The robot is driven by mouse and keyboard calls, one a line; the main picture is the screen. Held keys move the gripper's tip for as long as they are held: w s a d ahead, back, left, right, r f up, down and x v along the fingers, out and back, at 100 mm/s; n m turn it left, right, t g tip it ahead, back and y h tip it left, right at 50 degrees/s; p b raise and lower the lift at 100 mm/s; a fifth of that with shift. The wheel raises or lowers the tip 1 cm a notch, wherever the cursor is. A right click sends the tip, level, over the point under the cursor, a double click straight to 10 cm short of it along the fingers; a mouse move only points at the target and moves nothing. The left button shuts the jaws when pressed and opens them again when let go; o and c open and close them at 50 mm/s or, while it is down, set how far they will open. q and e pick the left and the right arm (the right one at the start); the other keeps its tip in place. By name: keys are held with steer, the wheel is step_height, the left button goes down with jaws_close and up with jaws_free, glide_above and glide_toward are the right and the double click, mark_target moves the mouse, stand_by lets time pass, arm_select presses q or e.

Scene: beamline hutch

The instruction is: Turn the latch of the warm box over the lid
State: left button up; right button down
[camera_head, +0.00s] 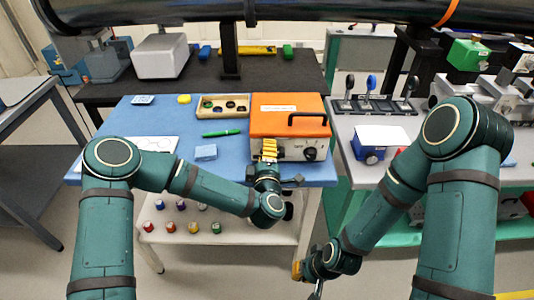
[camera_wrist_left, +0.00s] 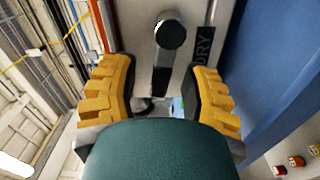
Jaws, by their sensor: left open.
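The warm box (camera_head: 312,142) stands on the blue bench mat, with a flat orange lid (camera_head: 275,112) that looks shut and a black handle on top. In the left wrist view, a dark latch (camera_wrist_left: 161,78) with a round black knob shows on the box's pale front, beside a black "DRY" label. My left gripper (camera_head: 269,148) is at the box's front. Its yellow fingers (camera_wrist_left: 160,85) stand open on either side of the latch, with nothing visibly gripped. In the head view the gripper hides the latch. My right gripper (camera_head: 298,270) is low, away from the box; its fingers are mostly hidden.
A dark dial (camera_head: 310,154) is on the box's front, right of my left gripper. Several coloured bottles stand on the lower shelf (camera_head: 255,231).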

arm_select(q)
jaws_close()
